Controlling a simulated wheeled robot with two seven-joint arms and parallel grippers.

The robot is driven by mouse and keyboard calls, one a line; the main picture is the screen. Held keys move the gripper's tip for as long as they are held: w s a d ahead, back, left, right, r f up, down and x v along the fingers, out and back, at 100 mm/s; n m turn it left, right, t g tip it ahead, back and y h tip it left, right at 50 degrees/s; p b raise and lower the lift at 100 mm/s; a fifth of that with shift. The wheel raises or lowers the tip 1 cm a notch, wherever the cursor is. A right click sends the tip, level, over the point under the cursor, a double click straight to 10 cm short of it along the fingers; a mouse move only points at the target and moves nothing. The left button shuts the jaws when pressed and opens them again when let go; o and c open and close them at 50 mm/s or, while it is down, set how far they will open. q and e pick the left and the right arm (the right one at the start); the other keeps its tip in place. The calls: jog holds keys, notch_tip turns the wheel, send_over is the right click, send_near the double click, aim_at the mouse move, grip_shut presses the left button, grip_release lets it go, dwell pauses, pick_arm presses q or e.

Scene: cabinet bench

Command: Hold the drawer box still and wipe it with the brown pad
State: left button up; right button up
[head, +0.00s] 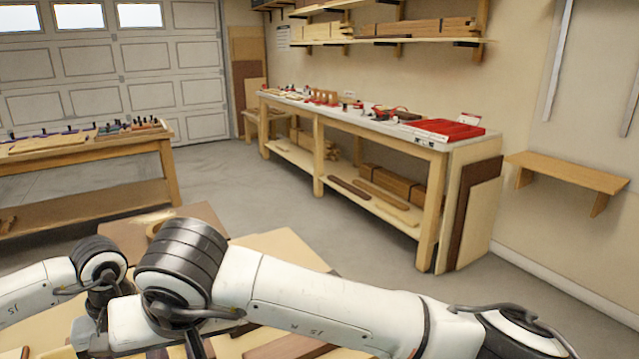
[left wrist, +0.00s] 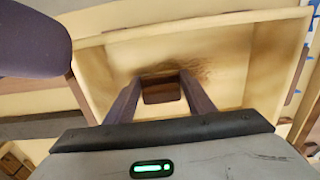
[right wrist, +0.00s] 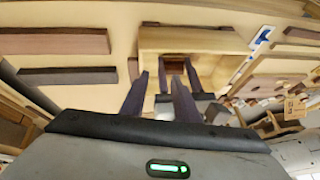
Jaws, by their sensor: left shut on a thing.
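The drawer box (left wrist: 228,62) is a pale wooden open box, filling much of the left wrist view. It also shows at the top of the right wrist view (right wrist: 215,41). My left gripper (left wrist: 160,84) reaches into it and is shut on the brown pad (left wrist: 161,93), which lies at the box's inner surface beside a dark smudge (left wrist: 185,70). The pad shows small in the right wrist view (right wrist: 175,60).
Brown wooden strips (right wrist: 68,76) lie on the pale bench left of the box in the right wrist view. A board with round holes (right wrist: 268,86) lies to its right. In the head view a long workbench (head: 350,125) stands behind, with clear floor between.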

jog(key=shift+n+t+h, duration=0.5)
jog(key=shift+t, duration=0.3)
jog(key=w+f, duration=0.2)
jog(key=w+a+f, duration=0.1)
jog(key=w+f, duration=0.1)
jog(key=f, duration=0.1)
jog(key=w+f, duration=0.2)
jog(key=w, duration=0.1)
jog(key=shift+w+a+f, duration=0.1)
jog(key=shift+a+f, duration=0.15)
jog(key=shift+f, duration=0.15)
jog(key=shift+f, duration=0.1)
jog(key=shift+f, duration=0.1)
grip_shut()
jog(key=shift+d+f, duration=0.1)
